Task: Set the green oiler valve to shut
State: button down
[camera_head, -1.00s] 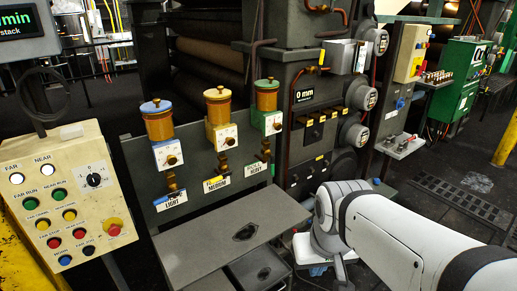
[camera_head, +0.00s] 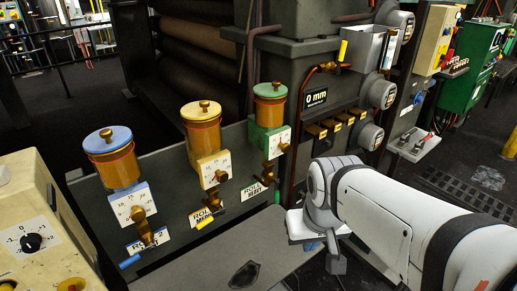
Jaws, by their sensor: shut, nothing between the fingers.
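The green oiler (camera_head: 269,108) is the rightmost of three along the panel, a brown-gold reservoir with a green lid and a green-framed white dial (camera_head: 276,142). Its brass valve (camera_head: 269,172) sits below the dial, above a white label reading roughly "ROLL HEAVY" (camera_head: 252,190). The valve's handle is small here and I cannot tell its setting. My gripper (camera_head: 336,264) hangs at the end of the white arm, below and to the right of the green valve. It is shut and empty, clear of the valve, and partly hidden by my own wrist.
A yellow oiler (camera_head: 202,127) and a blue oiler (camera_head: 112,158) stand left of the green one. A grey shelf (camera_head: 215,256) juts out below them. A cream control box (camera_head: 25,215) is at the left. Dark machine blocks with dials (camera_head: 370,136) rise at the right.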

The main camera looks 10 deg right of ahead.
aim_at(276, 192)
jog(key=z, duration=0.4)
jog(key=k, duration=1.3)
jog(key=z, duration=0.8)
jog(key=i, duration=1.4)
jog(key=u, duration=0.6)
